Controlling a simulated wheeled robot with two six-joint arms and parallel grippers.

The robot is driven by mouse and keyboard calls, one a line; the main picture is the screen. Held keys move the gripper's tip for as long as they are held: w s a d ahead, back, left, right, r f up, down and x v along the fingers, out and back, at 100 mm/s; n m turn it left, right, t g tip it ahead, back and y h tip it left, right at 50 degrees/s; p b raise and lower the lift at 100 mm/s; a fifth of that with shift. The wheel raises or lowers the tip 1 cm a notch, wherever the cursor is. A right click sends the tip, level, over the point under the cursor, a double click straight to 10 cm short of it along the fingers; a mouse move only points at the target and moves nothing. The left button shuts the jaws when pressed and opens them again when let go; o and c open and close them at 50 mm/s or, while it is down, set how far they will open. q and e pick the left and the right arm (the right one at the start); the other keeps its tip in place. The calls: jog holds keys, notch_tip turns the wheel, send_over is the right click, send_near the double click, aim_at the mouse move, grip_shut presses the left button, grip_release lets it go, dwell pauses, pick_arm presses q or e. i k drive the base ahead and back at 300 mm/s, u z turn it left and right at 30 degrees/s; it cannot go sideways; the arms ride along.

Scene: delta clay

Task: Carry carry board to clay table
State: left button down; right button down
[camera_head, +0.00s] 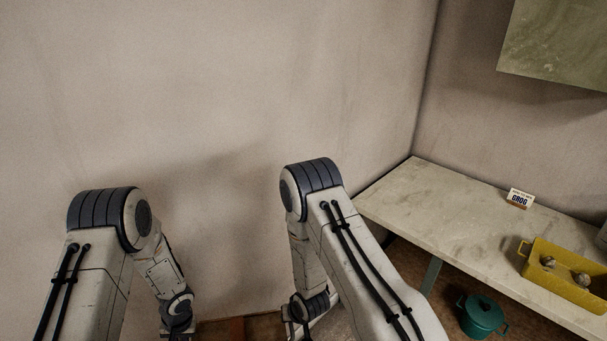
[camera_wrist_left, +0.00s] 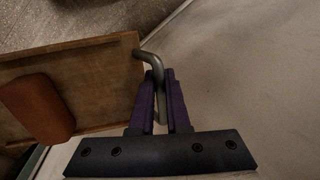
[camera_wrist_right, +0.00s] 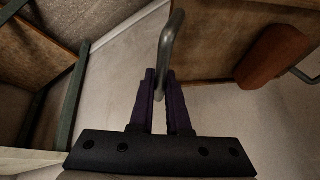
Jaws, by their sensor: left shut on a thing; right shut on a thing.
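The carry board is a brown wooden board with raised edges and a metal handle at each end. In the left wrist view the board (camera_wrist_left: 100,75) lies to the left, and my left gripper (camera_wrist_left: 160,95) is shut on its bent metal handle (camera_wrist_left: 152,62). In the right wrist view the board (camera_wrist_right: 215,40) is at the upper right, and my right gripper (camera_wrist_right: 160,90) is shut on the other handle (camera_wrist_right: 168,40). A reddish-brown block lies on the board (camera_wrist_left: 38,108); it also shows in the right wrist view (camera_wrist_right: 272,57).
A pale stone-topped table (camera_head: 440,205) stands at the right against the wall. It bears a small GROG sign (camera_head: 519,198) and a yellow tray (camera_head: 540,262) with round lumps in it. A plain wall (camera_head: 220,80) is ahead.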

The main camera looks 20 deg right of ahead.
aim_at(439, 221)
jog(key=z, duration=0.6)
jog(key=i, duration=0.5)
jog(key=z, duration=0.55)
